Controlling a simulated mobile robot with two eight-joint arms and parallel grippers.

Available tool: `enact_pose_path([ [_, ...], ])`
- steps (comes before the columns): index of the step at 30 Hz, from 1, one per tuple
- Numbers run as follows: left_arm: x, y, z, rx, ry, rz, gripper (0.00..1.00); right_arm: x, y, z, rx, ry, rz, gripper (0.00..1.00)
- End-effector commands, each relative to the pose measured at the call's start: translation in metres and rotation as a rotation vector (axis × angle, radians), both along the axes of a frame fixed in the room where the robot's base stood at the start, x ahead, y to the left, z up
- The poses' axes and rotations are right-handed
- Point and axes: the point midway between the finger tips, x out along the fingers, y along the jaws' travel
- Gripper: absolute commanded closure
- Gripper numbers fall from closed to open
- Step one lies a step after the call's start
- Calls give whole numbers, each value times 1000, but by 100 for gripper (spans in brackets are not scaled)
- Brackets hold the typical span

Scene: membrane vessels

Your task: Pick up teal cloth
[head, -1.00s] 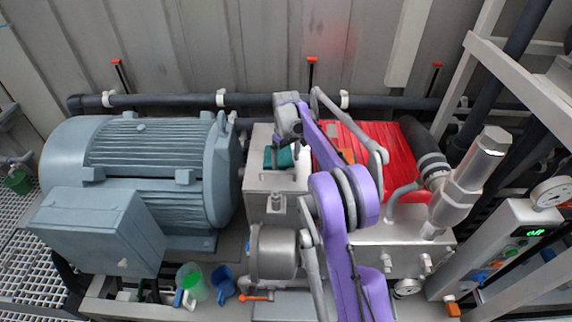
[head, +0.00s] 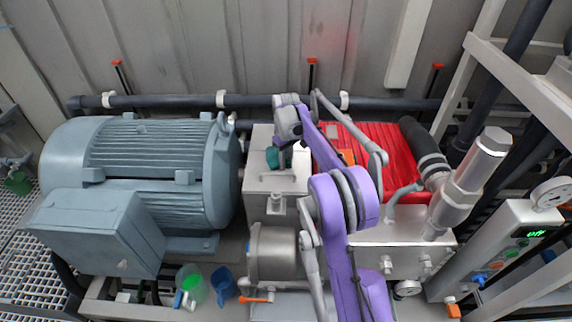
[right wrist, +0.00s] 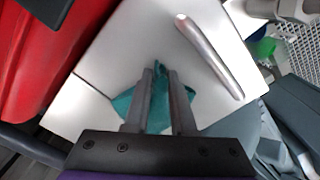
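The teal cloth (head: 272,158) is bunched on top of the pale metal box between the grey motor and the red ribbed cover. My right gripper (head: 283,152) reaches down to it from above. In the right wrist view, the teal cloth (right wrist: 157,105) is gathered between the two fingers of my right gripper (right wrist: 160,74), which look closed on it. Cloth spreads out on both sides of the fingers. Whether it is clear of the box top cannot be told. My left gripper is not in view.
The box (head: 262,205) has a bar handle (right wrist: 210,57) close to the fingers. The grey motor (head: 150,165) stands left, the red cover (head: 385,160) right. A green cup (head: 193,283) and a blue jug (head: 223,285) stand at the front.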

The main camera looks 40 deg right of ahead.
Motion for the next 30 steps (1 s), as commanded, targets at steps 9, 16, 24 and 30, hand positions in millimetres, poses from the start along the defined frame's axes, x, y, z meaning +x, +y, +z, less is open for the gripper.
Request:
enact_pose_path([
  [9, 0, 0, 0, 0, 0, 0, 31, 0, 0, 0, 0, 0, 0, 100],
  [16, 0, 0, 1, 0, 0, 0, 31, 0, 0, 2, 0, 0, 0, 100],
  [24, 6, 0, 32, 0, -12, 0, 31, 1, 0, 46, 0, -2, 0, 100],
  [30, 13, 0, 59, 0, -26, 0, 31, 1, 0, 87, 0, -3, 0, 100],
])
